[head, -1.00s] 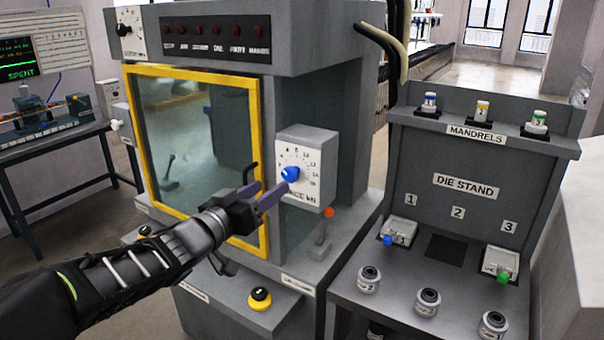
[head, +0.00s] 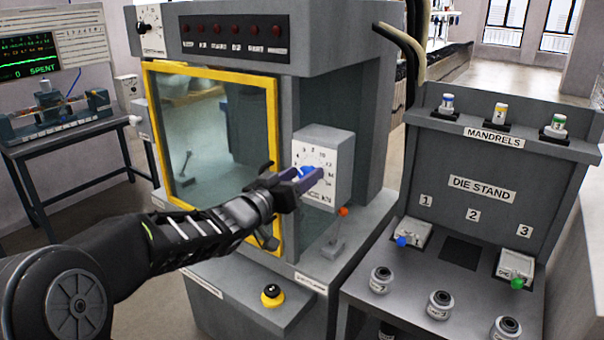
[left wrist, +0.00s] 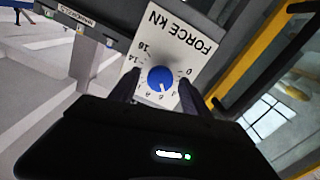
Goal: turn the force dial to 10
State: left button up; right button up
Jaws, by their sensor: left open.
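The force dial is a blue knob (head: 310,173) on a white-faced grey box (head: 323,155) on the machine's front. The left wrist view shows the knob (left wrist: 162,79) on its upside-down plate marked FORCE kN (left wrist: 180,42). A pale pointer mark on the knob points down in that view, towards the lower numbers of the scale; I cannot read which one. My left gripper (head: 298,180) is open at the dial, also in the left wrist view (left wrist: 161,95), with one finger on each side of the knob. Contact cannot be told. My right gripper is not in view.
A yellow-framed window (head: 277,130) is just left of the dial. A lever with an orange knob (head: 343,211) stands below it. The die stand (head: 470,185) with mandrels is at right. A yellow-based button (head: 271,296) is on the lower ledge.

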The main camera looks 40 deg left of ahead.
pick_arm(q)
jog(key=shift+w, duration=0.2)
grip_shut()
dwell(0.6)
